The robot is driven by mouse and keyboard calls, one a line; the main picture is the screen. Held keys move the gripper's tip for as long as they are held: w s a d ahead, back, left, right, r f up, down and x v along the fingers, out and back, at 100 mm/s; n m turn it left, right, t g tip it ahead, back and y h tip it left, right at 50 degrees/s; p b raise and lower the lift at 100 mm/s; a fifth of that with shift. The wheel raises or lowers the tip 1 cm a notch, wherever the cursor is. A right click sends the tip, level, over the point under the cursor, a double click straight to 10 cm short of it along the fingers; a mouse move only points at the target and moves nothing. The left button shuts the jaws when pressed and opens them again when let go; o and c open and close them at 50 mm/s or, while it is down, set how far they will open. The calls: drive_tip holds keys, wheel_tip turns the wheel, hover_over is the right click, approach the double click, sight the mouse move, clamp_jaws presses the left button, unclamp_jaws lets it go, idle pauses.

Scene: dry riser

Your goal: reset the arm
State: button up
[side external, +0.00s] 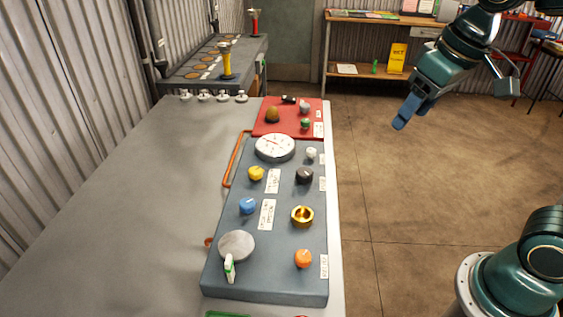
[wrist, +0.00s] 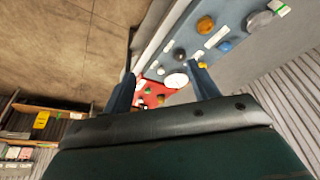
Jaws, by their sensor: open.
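My gripper (side external: 404,112) hangs in the air at the upper right of the side external view, over the floor and clear of the bench. It points down and to the left. In the wrist view my gripper (wrist: 160,88) shows two dark blue fingers standing well apart, with nothing held between them. The grey panel (side external: 285,225) with its knobs lies on the bench, apart from my gripper. Behind it is a red panel (side external: 262,127) with small knobs, which also shows between the fingers in the wrist view (wrist: 150,92).
The panel carries a white round gauge (side external: 275,148), a brass ring (side external: 302,216), an orange knob (side external: 303,258) and a grey disc (side external: 236,245). The grey bench (side external: 130,215) is bare to the left. A wooden shelf (side external: 380,20) stands at the back. Open floor surrounds my gripper.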

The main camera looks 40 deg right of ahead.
drive_tip(key=s+d+f+t, duration=0.1)
drive_tip(key=s+f, duration=0.1)
drive_tip(key=s, duration=0.6)
drive_tip(key=shift+s+f+t, duration=0.25)
drive_tip(key=shift+t, duration=0.15)
drive_tip(key=shift+d, duration=0.1)
idle(1.3)
